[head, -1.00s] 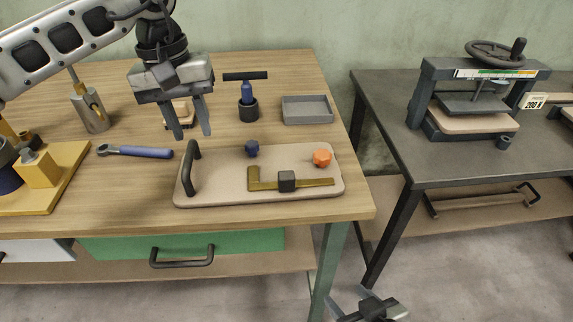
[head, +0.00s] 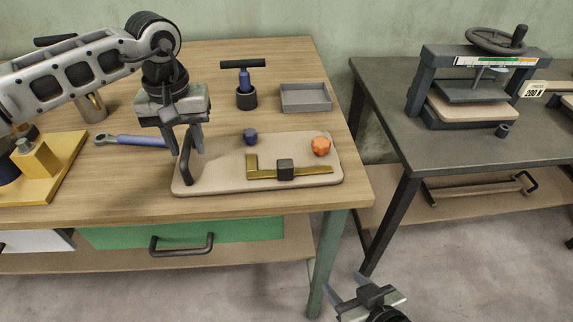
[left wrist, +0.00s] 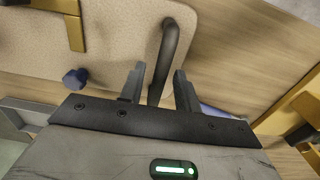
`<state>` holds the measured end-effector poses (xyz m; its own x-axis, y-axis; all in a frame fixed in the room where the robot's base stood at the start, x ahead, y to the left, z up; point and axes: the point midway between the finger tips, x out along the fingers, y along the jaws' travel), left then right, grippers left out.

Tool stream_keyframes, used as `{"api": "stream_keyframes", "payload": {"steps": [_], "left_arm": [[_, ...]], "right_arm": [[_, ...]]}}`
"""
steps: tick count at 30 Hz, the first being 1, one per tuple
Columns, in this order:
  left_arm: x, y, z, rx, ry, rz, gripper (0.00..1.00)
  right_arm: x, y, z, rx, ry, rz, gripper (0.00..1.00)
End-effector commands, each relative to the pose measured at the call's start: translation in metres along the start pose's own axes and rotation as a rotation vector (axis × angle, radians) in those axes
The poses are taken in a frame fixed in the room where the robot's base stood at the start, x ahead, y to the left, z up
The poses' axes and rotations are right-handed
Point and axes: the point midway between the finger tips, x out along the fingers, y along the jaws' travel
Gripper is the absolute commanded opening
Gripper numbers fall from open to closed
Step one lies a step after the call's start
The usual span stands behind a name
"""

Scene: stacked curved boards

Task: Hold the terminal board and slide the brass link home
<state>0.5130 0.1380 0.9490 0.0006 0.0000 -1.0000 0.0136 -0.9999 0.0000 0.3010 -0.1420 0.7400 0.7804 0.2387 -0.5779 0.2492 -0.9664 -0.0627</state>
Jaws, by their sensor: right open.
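The terminal board (head: 222,178) is a beige rounded slab near the front right of the wooden table. A black bar handle (head: 187,170) stands at its left end. The brass link (head: 318,171) lies along its front with a dark block (head: 285,170) across it. A blue knob (head: 250,136) and an orange knob (head: 320,147) sit on the board. My left gripper (head: 186,153) is open over the handle. In the left wrist view its fingers (left wrist: 157,80) stand either side of the handle (left wrist: 167,50), with gaps. My right gripper (head: 348,287) is open and empty, low beyond the table's front right.
A grey tray (head: 306,107) and a blue T-handled tool (head: 244,88) stand behind the board. A blue-handled wrench (head: 143,140) and a yellow fixture (head: 50,170) lie left. A dark table with a press (head: 470,120) stands right, across a gap.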

Motion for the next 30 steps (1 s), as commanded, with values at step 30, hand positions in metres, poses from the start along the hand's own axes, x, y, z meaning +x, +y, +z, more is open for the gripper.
{"api": "stream_keyframes", "payload": {"steps": [30], "left_arm": [[0.0022, 0.0001, 0.0005, 0.0, -0.002, -0.001, 0.0]], "right_arm": [[0.0019, 0.0004, 0.0034, 0.001, -0.004, 0.001, 0.53]]}}
